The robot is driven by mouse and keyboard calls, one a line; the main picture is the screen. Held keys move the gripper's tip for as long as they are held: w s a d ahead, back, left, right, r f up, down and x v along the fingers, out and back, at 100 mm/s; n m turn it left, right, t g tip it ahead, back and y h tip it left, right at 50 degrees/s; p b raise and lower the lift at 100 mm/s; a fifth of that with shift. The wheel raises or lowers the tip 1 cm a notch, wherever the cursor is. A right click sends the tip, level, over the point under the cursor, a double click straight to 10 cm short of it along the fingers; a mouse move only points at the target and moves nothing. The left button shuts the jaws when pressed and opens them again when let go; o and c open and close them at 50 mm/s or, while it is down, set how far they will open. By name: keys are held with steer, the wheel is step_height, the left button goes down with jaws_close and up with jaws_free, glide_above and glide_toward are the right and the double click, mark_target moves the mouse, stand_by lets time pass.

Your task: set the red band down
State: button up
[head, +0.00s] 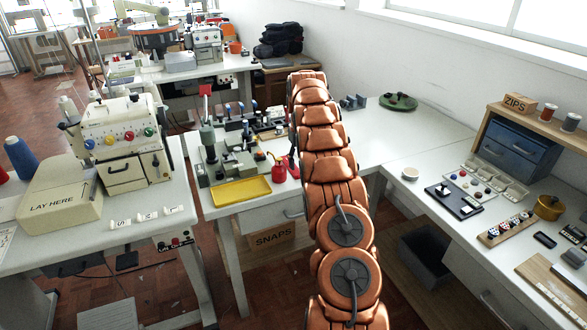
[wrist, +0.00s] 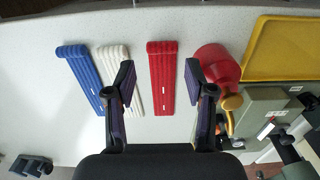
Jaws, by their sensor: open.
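The red band (wrist: 161,62) lies flat on the white table, with its ribbed face up and two small white marks along it. My gripper (wrist: 159,78) is open, with one finger on each side of the red band and apart from it. A white band (wrist: 112,58) lies to the left, partly behind the left finger. A blue band (wrist: 80,72) lies farther left. In the head view my arm hides the gripper and most of the bands' area.
A red round container (wrist: 216,66) stands close to the right finger; it also shows in the head view (head: 279,172). A yellow tray (head: 241,190) and green-grey machine parts (head: 222,150) are nearby. White tabletop left of the blue band is clear.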

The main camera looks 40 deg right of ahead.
mark_target(299, 170)
step_height(299, 170, down, 4)
steer(key=shift+w+a+f+p, duration=0.15)
steer(key=shift+f+p, duration=0.1)
steer(key=shift+p, duration=0.3)
steer(key=c, duration=0.7)
steer(key=shift+r, duration=0.1)
